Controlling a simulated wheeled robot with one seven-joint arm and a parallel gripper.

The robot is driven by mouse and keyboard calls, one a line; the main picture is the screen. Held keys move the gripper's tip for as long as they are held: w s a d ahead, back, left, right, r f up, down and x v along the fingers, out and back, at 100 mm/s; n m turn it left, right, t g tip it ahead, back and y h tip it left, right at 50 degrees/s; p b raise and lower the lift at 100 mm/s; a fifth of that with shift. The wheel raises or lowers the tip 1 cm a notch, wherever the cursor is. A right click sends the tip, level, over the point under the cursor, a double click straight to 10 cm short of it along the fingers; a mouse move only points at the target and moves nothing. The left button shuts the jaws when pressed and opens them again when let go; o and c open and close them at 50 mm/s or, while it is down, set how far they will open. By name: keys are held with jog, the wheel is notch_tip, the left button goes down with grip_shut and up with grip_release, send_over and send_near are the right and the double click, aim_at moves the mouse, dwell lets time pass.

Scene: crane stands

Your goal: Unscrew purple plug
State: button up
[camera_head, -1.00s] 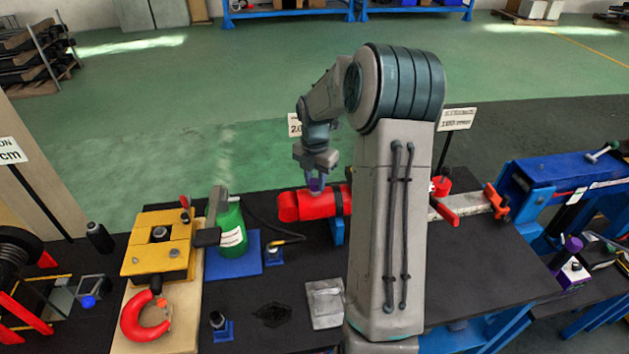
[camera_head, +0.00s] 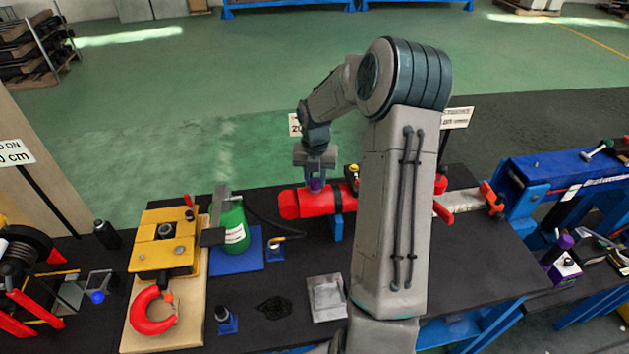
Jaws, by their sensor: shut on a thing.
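The purple plug (camera_head: 316,185) sits at the top of the red horizontal cylinder (camera_head: 300,203), small and partly covered by the fingers. My gripper (camera_head: 316,181) points down from above and is shut on the purple plug. Whether the plug is still seated in the cylinder or slightly raised cannot be told at this size. My arm's column hides the cylinder's right part.
A green bottle (camera_head: 234,228) and a yellow block with a red hook (camera_head: 153,312) stand to the left. A grey tray (camera_head: 327,297) lies in front on the black table (camera_head: 470,260). A blue beam (camera_head: 570,172) stands at the right.

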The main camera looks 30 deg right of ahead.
jog(key=shift+w+r, duration=0.1)
jog(key=shift+r, duration=0.05)
jog(key=shift+r+n+p, duration=0.25)
jog(key=shift+n+p, duration=0.65)
jog(key=shift+p, duration=0.25)
jog(key=shift+n+p, duration=0.9)
jog(key=shift+n, duration=0.2)
jog(key=shift+f+n+b, duration=0.3)
jog(key=shift+n, duration=0.1)
jog(key=shift+n, duration=0.4)
jog(key=shift+f+n, duration=0.1)
jog(key=shift+n, duration=2)
jog(key=shift+n, duration=0.3)
